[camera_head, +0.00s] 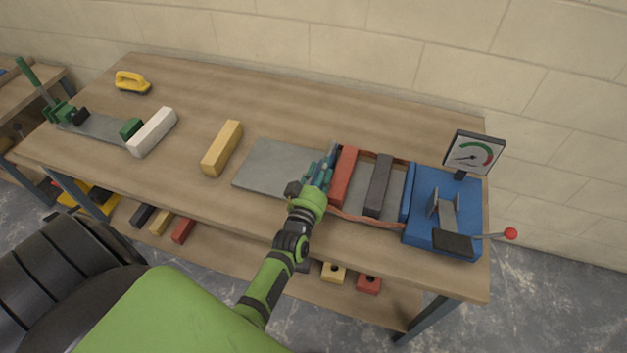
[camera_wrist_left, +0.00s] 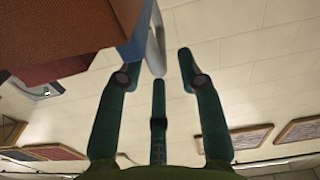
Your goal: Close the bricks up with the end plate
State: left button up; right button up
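A red brick (camera_head: 343,177) and a dark grey brick (camera_head: 378,185) stand apart on the grey bed, with a reddish band along their sides. A thin upright blue plate (camera_head: 407,192) stands right of the dark brick, by the blue housing. My left gripper (camera_head: 326,165) is at the red brick's left side; whether it touches cannot be told. There, a large reddish block (camera_wrist_left: 60,35) and a blue-and-grey edge (camera_wrist_left: 140,45) show at upper left. My right gripper is not in view.
A blue housing (camera_head: 428,236) with a dial gauge (camera_head: 474,154) and red-knobbed lever (camera_head: 510,234) stands at right. A yellow brick (camera_head: 222,148), white brick (camera_head: 152,132) and yellow-handled tool (camera_head: 132,82) lie at left. The table's back middle is clear.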

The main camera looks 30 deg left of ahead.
pick_arm(q)
jog(key=v, duration=0.8)
jog(key=shift+s+d, duration=0.15)
jog(key=shift+s, duration=0.15)
